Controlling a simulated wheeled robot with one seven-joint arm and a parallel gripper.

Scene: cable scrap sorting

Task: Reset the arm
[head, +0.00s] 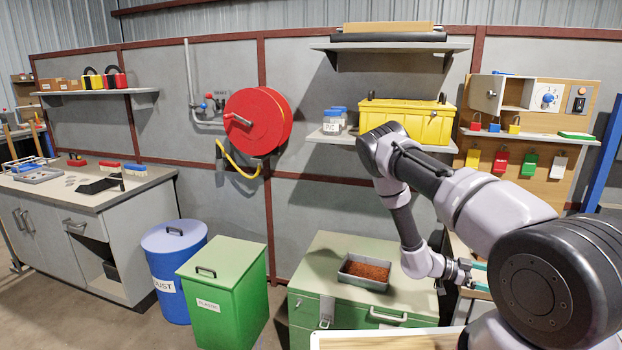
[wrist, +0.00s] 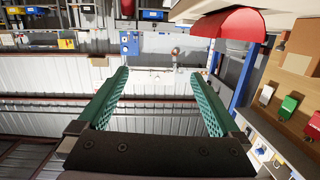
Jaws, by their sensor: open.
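My gripper (head: 476,276) is at the lower right of the head view, past the right end of the green chest, with its teal fingers partly cut off by my arm. In the wrist view my gripper (wrist: 160,100) shows both teal fingers spread wide with nothing between them. My arm is bent, with its elbow up in front of the yellow box. The wrist camera looks out across the room at a tilt.
A metal tray of reddish granules (head: 365,272) sits on the green chest (head: 325,255), left of my gripper. A shelf with a yellow toolbox (head: 408,118) and a padlock board (head: 548,165) are behind the arm. Green (head: 222,300) and blue (head: 172,270) bins stand left.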

